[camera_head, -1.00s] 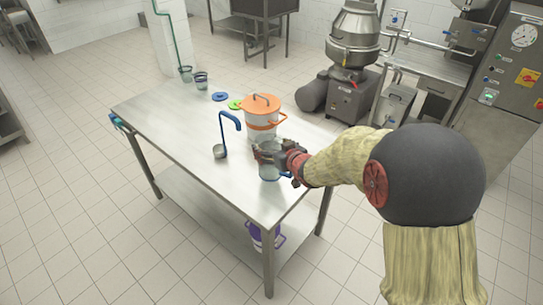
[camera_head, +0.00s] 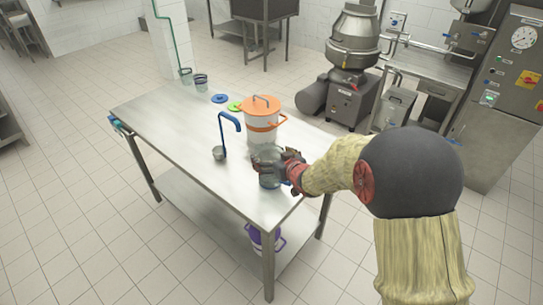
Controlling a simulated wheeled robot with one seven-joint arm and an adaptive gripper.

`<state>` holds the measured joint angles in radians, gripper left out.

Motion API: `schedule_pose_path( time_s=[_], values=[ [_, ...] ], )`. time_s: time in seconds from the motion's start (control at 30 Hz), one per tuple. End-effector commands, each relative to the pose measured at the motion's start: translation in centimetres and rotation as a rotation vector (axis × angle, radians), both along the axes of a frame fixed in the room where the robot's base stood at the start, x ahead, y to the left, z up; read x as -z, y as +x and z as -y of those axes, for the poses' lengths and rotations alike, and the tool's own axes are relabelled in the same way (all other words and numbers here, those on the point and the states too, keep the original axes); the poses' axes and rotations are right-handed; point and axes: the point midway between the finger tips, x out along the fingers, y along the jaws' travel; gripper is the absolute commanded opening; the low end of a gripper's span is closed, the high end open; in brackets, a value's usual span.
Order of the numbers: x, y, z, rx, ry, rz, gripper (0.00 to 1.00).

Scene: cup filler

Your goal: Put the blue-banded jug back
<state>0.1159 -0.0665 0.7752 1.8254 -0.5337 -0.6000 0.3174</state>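A clear jug (camera_head: 268,166) with a blue band low on it is near the right end of the steel table (camera_head: 185,140). It looks upright and seems to stand on the table top, but its base is partly covered. My gripper (camera_head: 283,164) is at the jug's right side, with its dark fingers close against or around it. The fingers are too small and overlapped to show whether they grip the jug or stand open beside it.
A white bucket with an orange lid (camera_head: 263,115) stands behind the jug. A blue ladle (camera_head: 222,145) is to its left. Blue (camera_head: 220,98) and green (camera_head: 235,105) lids and two glass vessels (camera_head: 200,81) are at the far end. The table's left middle is clear.

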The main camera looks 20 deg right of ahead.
Motion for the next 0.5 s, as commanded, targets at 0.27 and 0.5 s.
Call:
schedule_pose_path(
  time_s=[0.27,0.5],
  values=[
    [-0.02,0.0,0.0,0.0,0.0,0.0,0.97],
    [-0.75,-0.52,0.16,0.001,0.0,0.001,0.97]
  ],
)
